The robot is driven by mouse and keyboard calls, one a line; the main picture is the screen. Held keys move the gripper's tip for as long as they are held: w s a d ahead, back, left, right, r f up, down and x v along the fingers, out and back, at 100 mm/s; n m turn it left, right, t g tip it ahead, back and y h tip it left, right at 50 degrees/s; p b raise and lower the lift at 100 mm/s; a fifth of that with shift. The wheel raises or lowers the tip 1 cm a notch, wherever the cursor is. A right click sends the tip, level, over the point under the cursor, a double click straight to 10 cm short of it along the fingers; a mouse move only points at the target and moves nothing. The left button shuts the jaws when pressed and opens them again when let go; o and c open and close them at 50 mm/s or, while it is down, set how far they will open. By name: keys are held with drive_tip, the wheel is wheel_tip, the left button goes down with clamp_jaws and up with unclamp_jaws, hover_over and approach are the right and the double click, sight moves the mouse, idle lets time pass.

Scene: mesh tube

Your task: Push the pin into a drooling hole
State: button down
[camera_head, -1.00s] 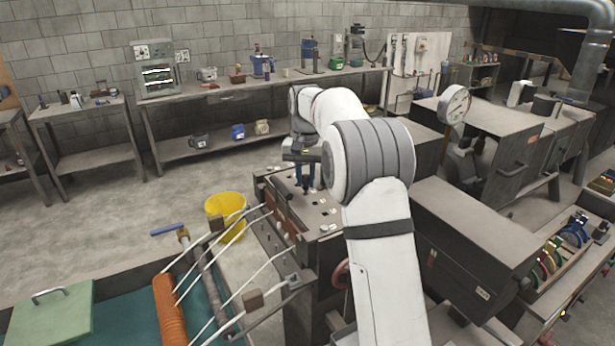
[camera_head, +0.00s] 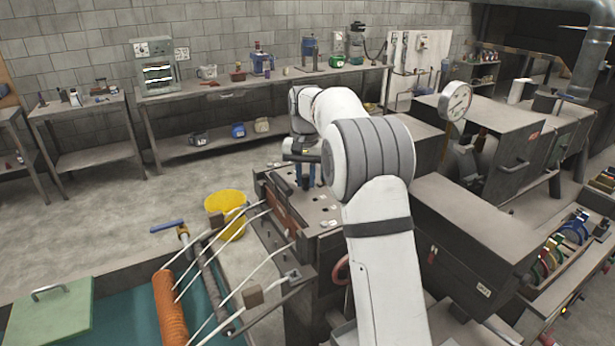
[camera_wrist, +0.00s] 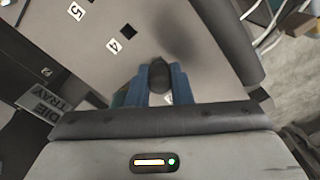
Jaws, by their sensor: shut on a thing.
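My gripper (camera_wrist: 160,85) has blue fingers, which are shut on a dark, round-topped pin (camera_wrist: 158,74) in the wrist view. The pin is over the grey top of the die block (camera_wrist: 195,30); its lower end is hidden, so I cannot tell whether it is in a hole. Another label (camera_wrist: 168,98) is partly covered by the fingers. In the head view, my gripper (camera_head: 306,172) is low over the block (camera_head: 322,212). Which hole drools is not clear.
Several pale strands (camera_head: 215,245) run from the block's left side towards an orange roll (camera_head: 170,305) and teal bath. A yellow bucket (camera_head: 226,208) stands left of the block. A dark cabinet (camera_head: 470,235) and a pressure gauge (camera_head: 455,101) are on the right.

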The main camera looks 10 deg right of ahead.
drive_tip(key=shift+f, duration=0.1)
drive_tip(key=c, duration=1.2)
unclamp_jaws()
